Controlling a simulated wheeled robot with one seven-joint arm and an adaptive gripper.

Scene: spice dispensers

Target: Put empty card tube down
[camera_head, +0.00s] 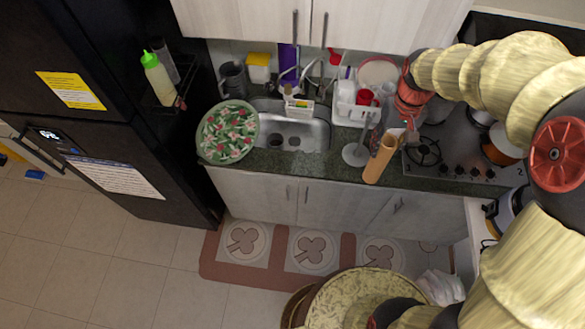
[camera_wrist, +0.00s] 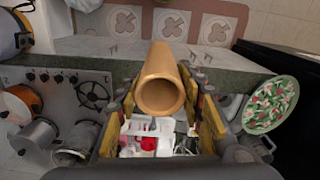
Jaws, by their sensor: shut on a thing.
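The empty card tube (camera_head: 380,159) is a light brown open cylinder, tilted, at the front edge of the counter near the stove. In the wrist view the tube (camera_wrist: 159,84) points its open end at the camera, between the yellow finger pads. My gripper (camera_head: 397,136) is shut on the tube. In the wrist view my gripper (camera_wrist: 158,105) has a finger on each side of it. I cannot tell whether the tube's lower end touches the counter.
The dark green counter (camera_head: 310,165) has a sink (camera_head: 300,132), a floral plate (camera_head: 228,132) at left and a stove (camera_head: 452,150) at right. A white dish rack (camera_head: 350,110) stands behind the tube. A round metal stand (camera_head: 355,153) is close on its left.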

